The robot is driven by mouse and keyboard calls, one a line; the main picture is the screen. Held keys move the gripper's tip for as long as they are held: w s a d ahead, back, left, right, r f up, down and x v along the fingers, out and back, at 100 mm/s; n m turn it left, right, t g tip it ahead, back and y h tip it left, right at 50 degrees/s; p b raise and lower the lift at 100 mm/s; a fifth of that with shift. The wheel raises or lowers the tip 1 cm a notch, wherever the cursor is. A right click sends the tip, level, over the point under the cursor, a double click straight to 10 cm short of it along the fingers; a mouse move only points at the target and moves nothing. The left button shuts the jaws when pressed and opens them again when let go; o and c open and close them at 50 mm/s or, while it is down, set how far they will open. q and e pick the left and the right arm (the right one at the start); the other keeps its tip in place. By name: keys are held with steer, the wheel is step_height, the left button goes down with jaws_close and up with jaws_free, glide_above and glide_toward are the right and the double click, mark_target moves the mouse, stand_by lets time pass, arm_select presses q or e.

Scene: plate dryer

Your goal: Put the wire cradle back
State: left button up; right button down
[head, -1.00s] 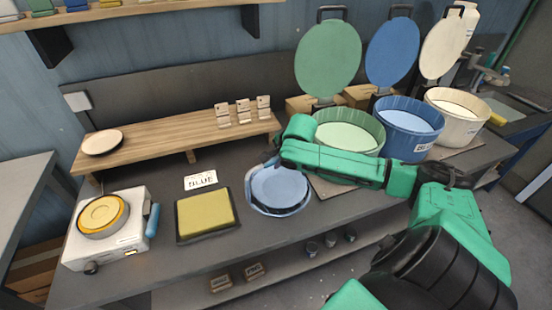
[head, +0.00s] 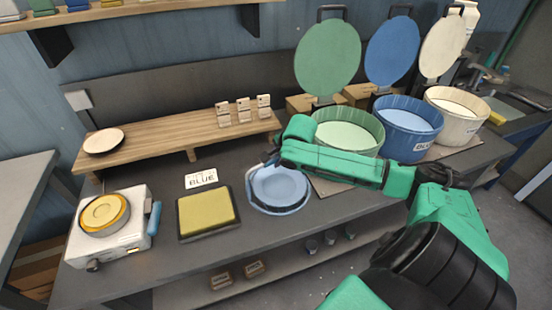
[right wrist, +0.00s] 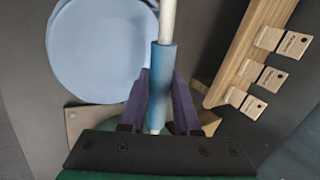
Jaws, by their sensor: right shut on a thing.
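My right gripper (right wrist: 158,105) is shut on a blue sleeve (right wrist: 162,78) around a pale rod, which looks like the handle of the wire cradle. The rod runs up out of the right wrist view, so the cradle's far end is hidden there. In the head view my right gripper (head: 272,156) is over the back rim of a light blue round dish (head: 300,207), largely hidden by my own arm. The dish also shows beside the handle in the right wrist view (right wrist: 100,50). A blue disc (head: 279,184) lies within its rim. My left gripper is out of view.
Green (head: 365,148), blue (head: 410,150) and white (head: 470,128) buckets stand at right with lids raised. A yellow pad (head: 207,212), a BLUE card (head: 201,178) and a white burner (head: 85,245) are at left. A wooden shelf (head: 170,145) holds small tags (head: 243,108).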

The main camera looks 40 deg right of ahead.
steer(key=c, duration=0.5)
jaws_free()
steer(key=shift+f, duration=0.1)
steer(key=shift+c, duration=0.2)
steer(key=shift+s, duration=0.15)
steer(key=shift+s+r, duration=0.2)
steer(key=shift+r, duration=0.15)
steer(key=v, duration=0.5)
steer(key=shift+p, duration=0.3)
steer(key=p+v, duration=0.2)
steer(key=v, duration=0.6)
steer(key=shift+r+p, duration=0.4)
